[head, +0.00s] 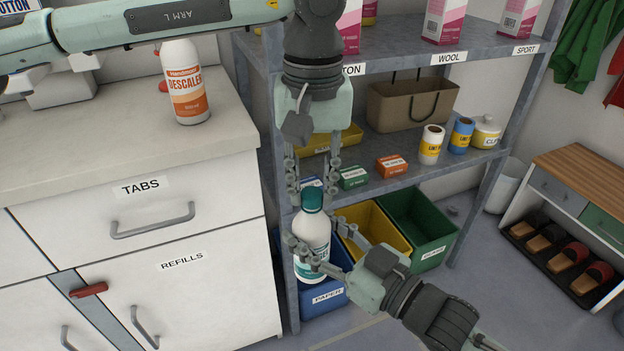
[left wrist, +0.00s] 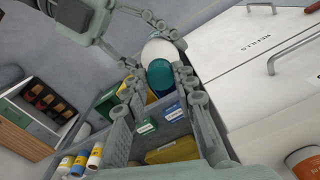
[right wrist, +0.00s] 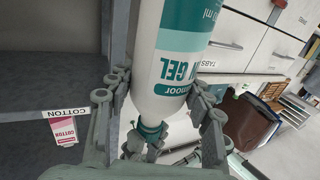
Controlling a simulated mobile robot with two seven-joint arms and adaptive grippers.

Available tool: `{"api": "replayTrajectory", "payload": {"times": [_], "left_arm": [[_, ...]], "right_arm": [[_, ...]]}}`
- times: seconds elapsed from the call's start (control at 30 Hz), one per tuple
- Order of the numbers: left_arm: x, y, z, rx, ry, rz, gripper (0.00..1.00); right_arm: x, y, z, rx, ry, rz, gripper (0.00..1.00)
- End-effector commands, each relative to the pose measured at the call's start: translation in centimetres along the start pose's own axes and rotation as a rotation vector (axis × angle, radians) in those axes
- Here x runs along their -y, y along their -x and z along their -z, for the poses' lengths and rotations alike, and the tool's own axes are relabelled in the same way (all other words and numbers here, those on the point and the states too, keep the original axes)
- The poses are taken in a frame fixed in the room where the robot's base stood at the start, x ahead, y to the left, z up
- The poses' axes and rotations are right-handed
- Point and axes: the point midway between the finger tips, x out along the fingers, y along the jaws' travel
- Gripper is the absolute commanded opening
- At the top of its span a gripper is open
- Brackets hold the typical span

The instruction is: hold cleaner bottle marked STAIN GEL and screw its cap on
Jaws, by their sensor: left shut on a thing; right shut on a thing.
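The white STAIN GEL bottle (head: 313,232) with a teal label stands upright in front of the shelf. Its label reads GEL in the right wrist view (right wrist: 185,60). My right gripper (head: 304,253) is shut around the bottle's body from the side. The green cap (head: 312,200) is at the top of the neck, and my left gripper (head: 312,188) is shut on it from above. The cap also shows between the left fingers in the left wrist view (left wrist: 160,75). I cannot tell how far the cap is threaded.
A DESCALER bottle (head: 185,85) stands on the counter (head: 100,130) to the left. The grey shelf unit (head: 375,185) behind holds small boxes, cans and a basket (head: 410,105). Blue (head: 318,300), yellow (head: 375,228) and green bins (head: 420,225) sit underneath, close behind the bottle.

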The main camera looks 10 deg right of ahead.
Motion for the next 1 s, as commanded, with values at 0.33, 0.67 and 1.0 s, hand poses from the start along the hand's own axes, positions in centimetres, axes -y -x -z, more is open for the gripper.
{"api": "replayTrajectory", "payload": {"times": [0.33,0.67,1.0], "left_arm": [[0.10,-0.04,0.01,-0.001,-0.624,-0.004,0.18],[0.19,-0.02,0.12,-0.004,-1.114,-0.003,0.18],[0.19,0.00,0.14,-0.005,-1.128,-0.003,0.32]], "right_arm": [[0.00,-0.01,0.13,-0.003,0.001,0.000,0.00],[0.00,-0.01,0.10,-0.002,0.000,0.000,0.00],[0.00,-0.01,0.09,-0.002,0.000,0.000,0.00]]}}
